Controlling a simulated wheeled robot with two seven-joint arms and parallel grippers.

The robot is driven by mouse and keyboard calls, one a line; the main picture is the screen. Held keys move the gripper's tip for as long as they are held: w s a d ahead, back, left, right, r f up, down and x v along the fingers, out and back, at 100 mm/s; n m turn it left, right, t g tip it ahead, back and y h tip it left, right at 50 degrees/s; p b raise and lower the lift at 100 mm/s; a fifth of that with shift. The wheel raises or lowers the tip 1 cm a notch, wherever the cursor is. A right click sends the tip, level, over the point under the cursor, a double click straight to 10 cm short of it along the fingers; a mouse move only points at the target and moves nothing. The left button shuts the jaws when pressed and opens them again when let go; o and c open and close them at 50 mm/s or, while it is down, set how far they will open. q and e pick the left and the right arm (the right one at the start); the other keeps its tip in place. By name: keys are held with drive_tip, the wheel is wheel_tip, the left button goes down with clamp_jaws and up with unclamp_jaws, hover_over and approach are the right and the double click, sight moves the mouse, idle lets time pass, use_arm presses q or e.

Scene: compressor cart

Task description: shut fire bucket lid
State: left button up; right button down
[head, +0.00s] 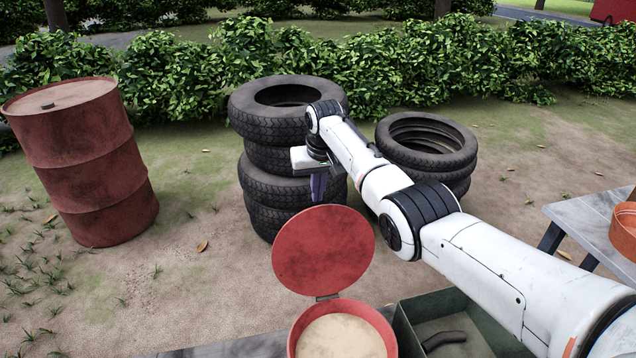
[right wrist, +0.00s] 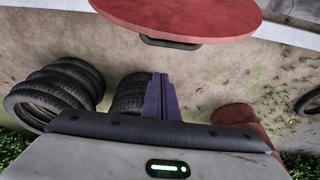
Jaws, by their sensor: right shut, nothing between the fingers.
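The fire bucket (head: 293,342) is red and holds pale sand, at the bottom middle of the head view. Its round red lid (head: 323,248) stands open, hinged at the bucket's far rim. My right gripper (head: 318,190) is shut and empty, behind the lid's upper edge in the head view, with purple fingers pointing down. In the right wrist view the shut fingers (right wrist: 162,98) point toward the lid (right wrist: 190,14), with a gap in the picture between them. A dark handle (right wrist: 170,42) shows on the lid there. My left gripper is not in view.
A green box (head: 405,325) with a dark curved item stands right of the bucket. Stacked tires (head: 272,198) stand behind the gripper, with a second stack (head: 428,145) to the right. A rusty drum (head: 85,165) is at left; a grey table (head: 590,222) at right.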

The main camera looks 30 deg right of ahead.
drive_tip(key=s, duration=0.1)
drive_tip(key=s+f+p, duration=0.1)
drive_tip(key=s+a+p, duration=0.1)
drive_tip(key=shift+s+f, duration=0.1)
drive_tip(key=shift+f, duration=0.2)
idle(0.6)
